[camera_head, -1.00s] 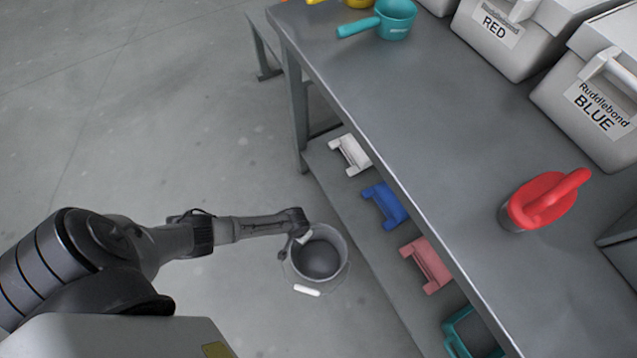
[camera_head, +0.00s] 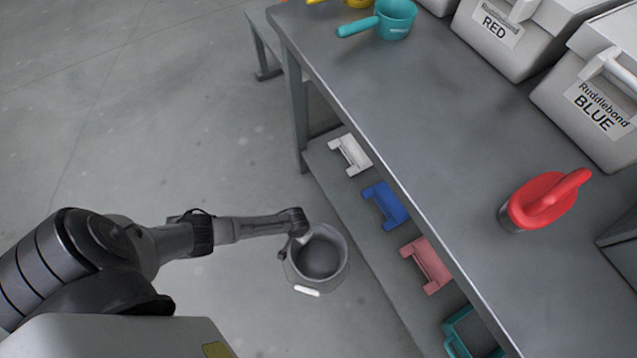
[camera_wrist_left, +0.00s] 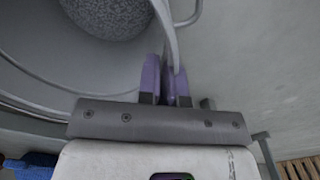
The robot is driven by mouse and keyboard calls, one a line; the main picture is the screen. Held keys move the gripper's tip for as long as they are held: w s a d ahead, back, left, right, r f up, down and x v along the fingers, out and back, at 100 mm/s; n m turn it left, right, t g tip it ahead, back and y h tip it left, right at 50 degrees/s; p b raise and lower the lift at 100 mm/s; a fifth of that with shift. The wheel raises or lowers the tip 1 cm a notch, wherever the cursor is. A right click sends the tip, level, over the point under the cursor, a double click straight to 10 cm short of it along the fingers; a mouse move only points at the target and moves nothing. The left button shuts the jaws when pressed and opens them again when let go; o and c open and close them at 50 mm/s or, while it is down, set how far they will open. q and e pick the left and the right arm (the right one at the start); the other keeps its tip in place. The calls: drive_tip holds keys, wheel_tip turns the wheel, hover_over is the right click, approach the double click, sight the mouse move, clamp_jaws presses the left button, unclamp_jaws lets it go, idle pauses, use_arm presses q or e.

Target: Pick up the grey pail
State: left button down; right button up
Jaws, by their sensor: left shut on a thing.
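The grey pail (camera_head: 341,262) is upright beside the workbench, seen from above in the head view. A darker grey round area shows inside it, and its handle with a white grip (camera_head: 307,291) hangs at the near side. My left gripper (camera_head: 302,237) is at the pail's upper left rim. In the left wrist view the purple fingers (camera_wrist_left: 166,88) are shut on the pail's wall at the rim, with the inside of the pail (camera_wrist_left: 70,65) to the left. Whether the pail touches the floor is unclear. My right gripper is not in view.
The grey workbench (camera_head: 440,150) is close to the pail's right, its low shelf holding white, blue, pink and teal holders. On top are a teal scoop (camera_head: 393,20), a red-lidded container (camera_head: 545,203) and white bins labelled RED and BLUE. The floor (camera_head: 130,130) beyond the arm is clear.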

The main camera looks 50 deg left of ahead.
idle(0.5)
use_arm(q)
drive_tip(key=shift+r, duration=0.15)
wheel_tip(320, 180, up, 18)
drive_tip(key=p, duration=1.2)
drive_tip(key=shift+p, duration=0.35)
idle(0.8)
drive_tip(key=shift+d, duration=0.1)
